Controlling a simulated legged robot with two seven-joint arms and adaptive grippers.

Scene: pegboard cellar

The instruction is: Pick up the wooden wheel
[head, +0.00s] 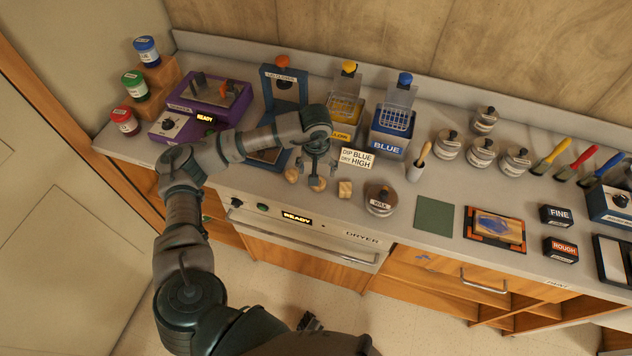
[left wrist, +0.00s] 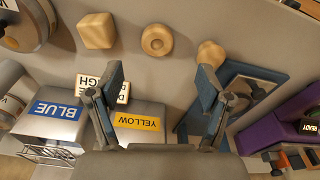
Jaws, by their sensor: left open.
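The wooden wheel (left wrist: 157,41) is a small pale disc with a hole in its middle. It lies on the counter between a wooden cube (left wrist: 96,31) and a rounded wooden piece (left wrist: 210,54). In the head view the wheel (head: 317,186) is partly covered by my left gripper (head: 317,170). My left gripper is open and points down above the counter at the wheel. In the left wrist view its two fingers (left wrist: 160,82) are apart with nothing between them, and the wheel shows beyond the tips.
The wooden cube (head: 345,189) and rounded piece (head: 291,174) stand close on either side. A wax jar (head: 380,201) is to the right. Behind are a "DIP BLUE DRY HIGH" card (head: 357,159) and the blue (head: 388,146) dip station. The dryer (head: 300,224) is under the front edge.

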